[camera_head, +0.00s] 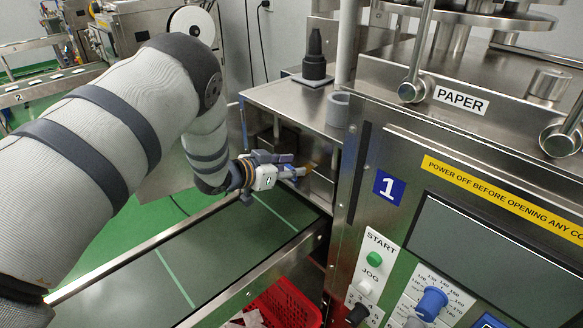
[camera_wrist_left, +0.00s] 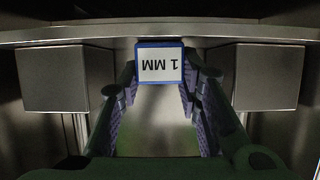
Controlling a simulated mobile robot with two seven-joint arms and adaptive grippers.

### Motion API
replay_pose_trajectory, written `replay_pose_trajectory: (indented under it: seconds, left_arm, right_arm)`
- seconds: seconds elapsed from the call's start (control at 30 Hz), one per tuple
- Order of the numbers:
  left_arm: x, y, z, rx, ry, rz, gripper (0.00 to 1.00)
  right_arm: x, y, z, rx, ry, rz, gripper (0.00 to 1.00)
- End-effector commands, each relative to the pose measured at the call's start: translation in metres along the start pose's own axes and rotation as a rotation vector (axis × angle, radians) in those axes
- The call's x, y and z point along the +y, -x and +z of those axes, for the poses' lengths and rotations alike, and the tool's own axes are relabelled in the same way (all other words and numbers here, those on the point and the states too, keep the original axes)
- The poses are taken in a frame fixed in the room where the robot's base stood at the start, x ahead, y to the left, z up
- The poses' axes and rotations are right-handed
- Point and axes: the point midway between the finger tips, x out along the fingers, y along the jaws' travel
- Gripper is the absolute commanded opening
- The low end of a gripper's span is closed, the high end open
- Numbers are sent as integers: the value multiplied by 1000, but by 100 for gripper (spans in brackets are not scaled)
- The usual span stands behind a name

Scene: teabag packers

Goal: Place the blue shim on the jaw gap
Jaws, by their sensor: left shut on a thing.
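My left gripper (camera_head: 285,170) reaches into the opening of the steel machine, above the green conveyor. In the left wrist view my left gripper (camera_wrist_left: 160,85) is shut on the blue shim (camera_wrist_left: 160,63), a small plate with a blue rim and a white face marked "1 MM", upside down in that view. Two steel jaw blocks, the left one (camera_wrist_left: 65,78) and the right one (camera_wrist_left: 268,78), stand either side with a wide gap between them. The shim appears in line with the gap; its height and contact with the jaws cannot be told. My right gripper is not in view.
The green conveyor belt (camera_head: 235,245) runs below my left arm. A red basket (camera_head: 290,303) stands beneath it. A steel shelf (camera_head: 290,100) holds a dark cone-shaped part (camera_head: 315,58) and a grey ring (camera_head: 337,110). The control panel (camera_head: 460,250) is at the right.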

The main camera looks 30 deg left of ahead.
Motion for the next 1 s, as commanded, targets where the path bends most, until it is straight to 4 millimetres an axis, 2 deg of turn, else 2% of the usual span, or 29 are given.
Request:
replay_pose_trajectory:
  seconds: [0.33,0.37,0.43,0.7,0.8,0.87,1.0]
  left_arm:
    - [0,-3,3,3,-1,0,10]
    - [0,-3,2,3,-2,0,36]
    - [0,-3,2,4,-2,0,52]
    - [0,-2,1,4,-2,0,52]
    - [0,0,-5,7,-3,0,52]
    - [-1,9,-5,6,-2,-2,52]
    - [-2,42,-10,12,-2,-5,52]
  right_arm:
    - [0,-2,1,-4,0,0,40]
    - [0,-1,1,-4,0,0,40]
    - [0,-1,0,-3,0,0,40]
    - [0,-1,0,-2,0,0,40]
    - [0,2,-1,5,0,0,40]
    - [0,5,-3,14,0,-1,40]
    - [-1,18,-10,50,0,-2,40]
